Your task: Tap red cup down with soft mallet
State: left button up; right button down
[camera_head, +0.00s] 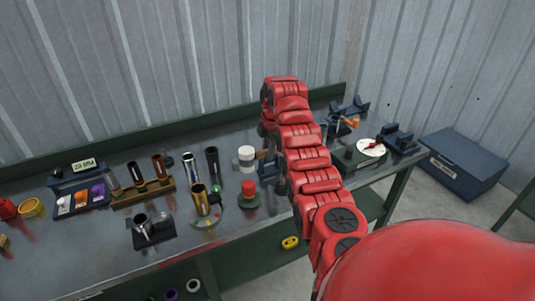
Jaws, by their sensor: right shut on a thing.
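The soft mallet's white head (246,153), with a darker band, shows just behind and above the cup in the picture. Whether it touches the cup cannot be told. My right gripper (268,165) is small and dark beside the head, partly covered by my red arm. It is shut on the mallet, whose handle is mostly hidden. My left gripper is not in view.
Left of the cup stand a brass tube (200,199) on a round plate, a black holder (152,231) and a wooden rack (143,193) of tubes. A dial plate (370,147) lies right of my arm. A blue box (462,163) is on the floor.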

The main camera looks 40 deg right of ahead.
jog(key=shift+f, duration=0.1)
notch_tip(320, 180, down, 8)
jog(key=f+b, duration=0.1)
jog(key=b, duration=0.4)
notch_tip(320, 180, up, 9)
jog(key=shift+f, duration=0.2)
jog(key=shift+w, duration=0.1)
